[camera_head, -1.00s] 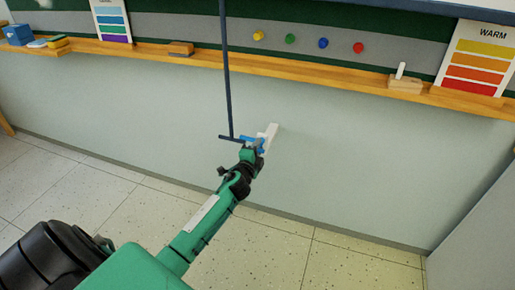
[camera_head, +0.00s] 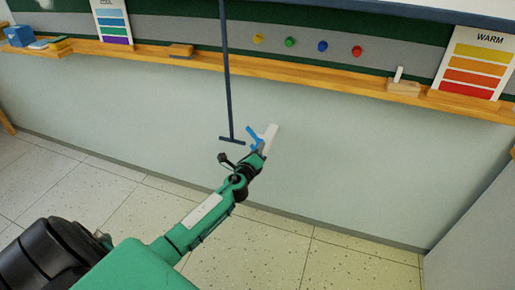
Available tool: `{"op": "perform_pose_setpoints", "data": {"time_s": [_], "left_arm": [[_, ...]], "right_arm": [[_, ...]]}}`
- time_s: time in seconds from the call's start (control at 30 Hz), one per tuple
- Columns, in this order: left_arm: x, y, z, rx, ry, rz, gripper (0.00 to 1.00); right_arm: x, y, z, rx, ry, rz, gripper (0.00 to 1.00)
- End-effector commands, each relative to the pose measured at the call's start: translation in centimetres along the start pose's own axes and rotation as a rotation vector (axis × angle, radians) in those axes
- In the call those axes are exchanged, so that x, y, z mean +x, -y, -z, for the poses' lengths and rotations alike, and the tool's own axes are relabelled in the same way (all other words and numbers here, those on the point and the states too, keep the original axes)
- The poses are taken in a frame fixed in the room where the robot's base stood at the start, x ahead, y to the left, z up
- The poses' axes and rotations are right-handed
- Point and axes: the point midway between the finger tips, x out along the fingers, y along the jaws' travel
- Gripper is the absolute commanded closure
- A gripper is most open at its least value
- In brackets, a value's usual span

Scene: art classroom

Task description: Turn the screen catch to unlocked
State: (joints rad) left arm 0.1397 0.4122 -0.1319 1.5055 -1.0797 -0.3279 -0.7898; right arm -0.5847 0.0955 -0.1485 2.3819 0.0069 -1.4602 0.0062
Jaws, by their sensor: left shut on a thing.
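The screen catch is a blue lever (camera_head: 251,133) on a white plate (camera_head: 271,132) fixed to the pale wall below the ledge. The blue lever points steeply up and a little left. My left gripper (camera_head: 257,150) reaches it from below and is shut on it, covering the lever's lower part and some of the plate. A dark rod (camera_head: 227,85) hangs down just left of the catch. Its crossbar (camera_head: 232,139) ends beside the lever, with a small gap. My right gripper is not in view.
A wooden ledge (camera_head: 290,75) runs along the wall above, holding a block eraser (camera_head: 181,51), a chalk holder (camera_head: 403,87) and colour charts. Several coloured magnets sit on the board above. A grey panel (camera_head: 475,235) stands at the right. The tiled floor is clear.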

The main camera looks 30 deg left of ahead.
Motion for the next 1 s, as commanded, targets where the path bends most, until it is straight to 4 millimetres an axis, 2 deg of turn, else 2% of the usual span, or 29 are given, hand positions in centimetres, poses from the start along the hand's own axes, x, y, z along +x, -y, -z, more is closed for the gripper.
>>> {"op": "perform_pose_setpoints", "data": {"time_s": [0.5, 1.0], "left_arm": [[-0.1, -0.1, 0.0, 0.467, -0.006, -0.001, 1.0], [-0.1, -0.2, 0.1, 0.695, -0.007, -0.001, 1.0]], "right_arm": [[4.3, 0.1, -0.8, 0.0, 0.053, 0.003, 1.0], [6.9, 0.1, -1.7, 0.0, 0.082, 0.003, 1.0]]}}
